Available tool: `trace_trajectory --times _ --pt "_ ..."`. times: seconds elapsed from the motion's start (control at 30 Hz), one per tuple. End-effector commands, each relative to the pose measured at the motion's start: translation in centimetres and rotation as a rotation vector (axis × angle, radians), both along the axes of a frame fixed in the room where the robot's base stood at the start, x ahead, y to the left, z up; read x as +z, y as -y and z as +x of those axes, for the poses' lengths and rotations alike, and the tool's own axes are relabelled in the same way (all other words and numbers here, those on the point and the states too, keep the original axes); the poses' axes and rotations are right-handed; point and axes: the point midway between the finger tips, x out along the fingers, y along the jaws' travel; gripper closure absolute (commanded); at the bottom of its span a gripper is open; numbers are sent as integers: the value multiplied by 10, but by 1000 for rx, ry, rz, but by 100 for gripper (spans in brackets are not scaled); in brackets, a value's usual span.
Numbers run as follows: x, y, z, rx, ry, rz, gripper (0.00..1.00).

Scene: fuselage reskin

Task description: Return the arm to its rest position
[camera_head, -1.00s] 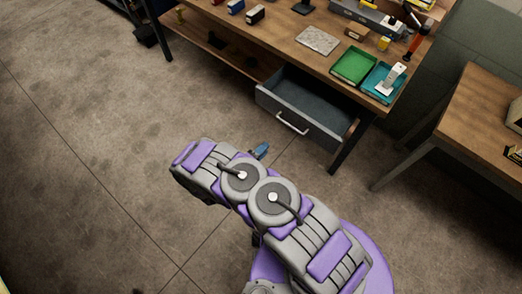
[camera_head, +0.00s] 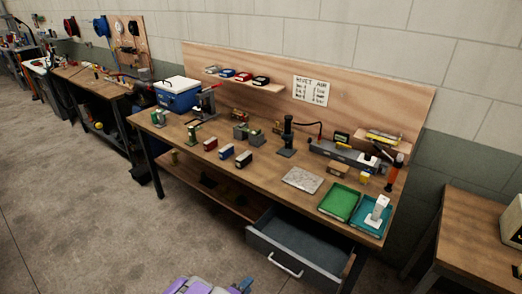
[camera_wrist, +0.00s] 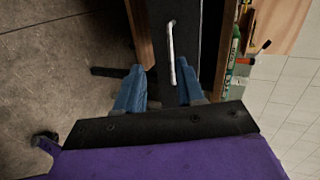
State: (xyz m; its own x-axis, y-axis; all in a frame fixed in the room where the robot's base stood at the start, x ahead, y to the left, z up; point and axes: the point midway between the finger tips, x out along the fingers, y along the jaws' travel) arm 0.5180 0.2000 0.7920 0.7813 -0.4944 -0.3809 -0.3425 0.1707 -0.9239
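My arm (camera_head: 195,286) shows only as a purple and grey piece at the bottom edge of the head view, with a blue bit of my gripper (camera_head: 244,285) beside it. In the wrist view my gripper (camera_wrist: 158,88) has its two blue fingers apart with nothing held between them. The drawer's front (camera_wrist: 185,45) and its pale handle (camera_wrist: 171,50) lie beyond the fingers; I cannot tell the exact distance. My arm's other links are out of view.
The grey drawer (camera_head: 290,240) stands pulled out under the wooden workbench (camera_head: 270,178). On the bench are a green tray (camera_head: 339,203), a teal tray (camera_head: 357,222) and several small tools. Another table (camera_head: 475,235) is at right. The floor (camera_head: 90,220) at left is open.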

Motion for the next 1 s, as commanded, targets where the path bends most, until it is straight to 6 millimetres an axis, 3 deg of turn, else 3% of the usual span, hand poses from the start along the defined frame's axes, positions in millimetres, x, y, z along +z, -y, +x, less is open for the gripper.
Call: trace_trajectory --times 0.03,0.2,0.5,0.77,1.0 --pt "10 -6 14 20 -33 23 62" --pt "39 -28 45 135 -178 73 62" --pt "108 -50 73 393 -392 112 62" --pt "179 -50 68 658 -540 88 62" --pt "241 -31 37 911 -658 19 62"
